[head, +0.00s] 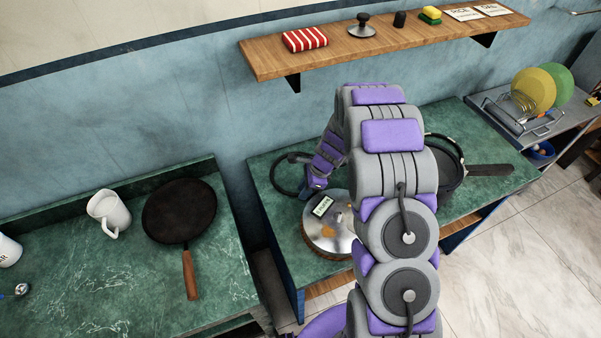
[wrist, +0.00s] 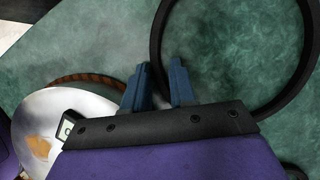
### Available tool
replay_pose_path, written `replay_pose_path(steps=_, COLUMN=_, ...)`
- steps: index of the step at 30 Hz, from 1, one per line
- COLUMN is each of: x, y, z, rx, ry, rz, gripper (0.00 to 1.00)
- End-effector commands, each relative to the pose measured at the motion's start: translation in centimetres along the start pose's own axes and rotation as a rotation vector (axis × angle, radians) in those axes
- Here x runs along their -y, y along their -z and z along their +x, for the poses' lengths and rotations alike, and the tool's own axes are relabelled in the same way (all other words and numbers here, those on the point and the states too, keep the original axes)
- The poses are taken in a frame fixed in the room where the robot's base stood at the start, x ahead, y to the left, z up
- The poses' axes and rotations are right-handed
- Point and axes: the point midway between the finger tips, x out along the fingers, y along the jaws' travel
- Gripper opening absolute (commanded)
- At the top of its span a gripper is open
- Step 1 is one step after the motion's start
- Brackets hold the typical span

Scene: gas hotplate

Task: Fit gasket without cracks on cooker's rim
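A black ring gasket (head: 276,181) lies on the green counter, left of the round metal lid-like disc (head: 322,237). In the wrist view the gasket (wrist: 264,106) shows as a large loop at upper right; no crack shows on the visible part. My gripper (head: 314,184) is low over the gasket's near side. In the wrist view its blue fingers (wrist: 160,72) are apart, with the gasket's left edge running between them; I cannot tell whether they touch it. A dark pot (head: 451,165), apparently the cooker, stands right of my arm, which hides part of it.
A small label card (head: 323,206) lies on the disc. Another dark curved piece (head: 300,157) is beside the gasket, unclear. A frying pan (head: 180,211) and white mug (head: 109,213) stand on the left counter. A wooden shelf (head: 380,42) overhangs behind; a dish rack (head: 525,118) is at right.

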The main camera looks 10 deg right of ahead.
Motion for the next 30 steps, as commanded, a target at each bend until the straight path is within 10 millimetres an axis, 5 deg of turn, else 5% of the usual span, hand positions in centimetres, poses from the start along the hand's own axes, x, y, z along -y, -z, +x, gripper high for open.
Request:
replay_pose_path(steps=7, x=-0.2, y=-0.3, z=0.2, rx=-0.002, ry=-0.004, rz=-0.001, gripper=0.0)
replay_pose_path(steps=20, x=-0.1, y=0.1, z=-0.2, rx=0.001, ry=-0.003, rz=-0.001, gripper=0.0)
replay_pose_path(steps=30, x=-0.1, y=-2.3, z=-5.3, rx=-0.001, ry=0.001, rz=-0.002, gripper=0.0)
